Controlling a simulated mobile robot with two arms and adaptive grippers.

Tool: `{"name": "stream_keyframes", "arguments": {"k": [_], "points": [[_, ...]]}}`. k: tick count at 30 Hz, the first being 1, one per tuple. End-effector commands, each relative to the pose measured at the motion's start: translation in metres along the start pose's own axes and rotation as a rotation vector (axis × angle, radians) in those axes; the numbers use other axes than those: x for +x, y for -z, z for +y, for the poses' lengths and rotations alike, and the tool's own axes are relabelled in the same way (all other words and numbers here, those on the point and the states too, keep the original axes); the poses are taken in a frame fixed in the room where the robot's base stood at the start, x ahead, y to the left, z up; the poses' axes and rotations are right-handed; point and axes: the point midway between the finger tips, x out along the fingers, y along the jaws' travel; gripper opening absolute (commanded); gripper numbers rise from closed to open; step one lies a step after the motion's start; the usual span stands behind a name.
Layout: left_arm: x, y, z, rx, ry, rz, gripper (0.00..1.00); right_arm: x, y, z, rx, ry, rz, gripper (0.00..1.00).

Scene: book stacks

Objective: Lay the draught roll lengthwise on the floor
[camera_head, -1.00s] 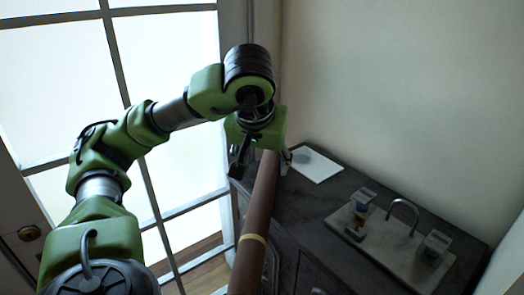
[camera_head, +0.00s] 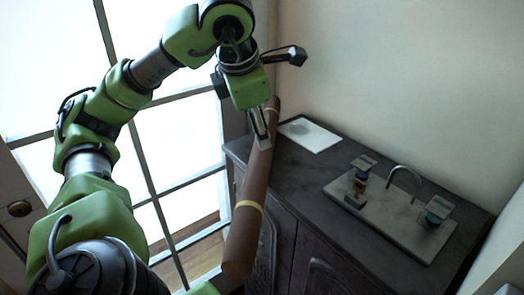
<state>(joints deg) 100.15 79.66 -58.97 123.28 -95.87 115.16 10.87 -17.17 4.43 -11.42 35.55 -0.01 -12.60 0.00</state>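The draught roll (camera_head: 255,178) is a long brown tube with yellow bands. It slants from beside the counter's back left corner down to a rounded end at the bottom of the view, which looks nearer to me. I cannot tell what supports it. My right gripper is out of view.
A dark counter (camera_head: 337,178) fills the right, with a white sheet or tray (camera_head: 312,136), a sink board (camera_head: 390,220), a tap (camera_head: 407,178) and small containers (camera_head: 437,209). A glazed door (camera_head: 60,80) is at left. A strip of wooden floor (camera_head: 202,257) shows below.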

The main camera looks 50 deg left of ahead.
Motion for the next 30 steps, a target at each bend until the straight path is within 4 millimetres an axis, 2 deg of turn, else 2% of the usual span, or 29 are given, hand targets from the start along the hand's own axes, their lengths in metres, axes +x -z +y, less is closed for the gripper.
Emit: {"name": "stream_keyframes", "arguments": {"k": [6, 12, 16, 19, 28, 29, 30], "points": [[-0.001, 0.002, 0.002, -0.531, 0.014, -0.017, 0.63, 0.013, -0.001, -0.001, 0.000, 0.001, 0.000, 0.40], [-0.003, 0.003, 0.004, -0.856, 0.027, -0.021, 0.63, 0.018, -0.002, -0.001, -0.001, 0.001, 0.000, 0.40], [-0.002, 0.004, 0.004, -0.940, 0.031, -0.020, 0.63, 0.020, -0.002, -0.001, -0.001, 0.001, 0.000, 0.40], [0.007, 0.004, 0.002, -0.954, 0.031, -0.020, 0.63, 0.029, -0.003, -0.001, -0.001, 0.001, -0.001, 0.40], [0.057, 0.004, -0.001, -0.951, 0.032, -0.017, 0.63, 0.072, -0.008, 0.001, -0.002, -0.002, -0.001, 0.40], [0.061, 0.004, -0.001, -0.951, 0.032, -0.018, 0.63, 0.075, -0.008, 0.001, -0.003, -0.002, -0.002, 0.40], [0.062, 0.003, 0.003, -0.952, 0.030, -0.015, 0.63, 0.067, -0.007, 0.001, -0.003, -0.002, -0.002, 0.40]]}}
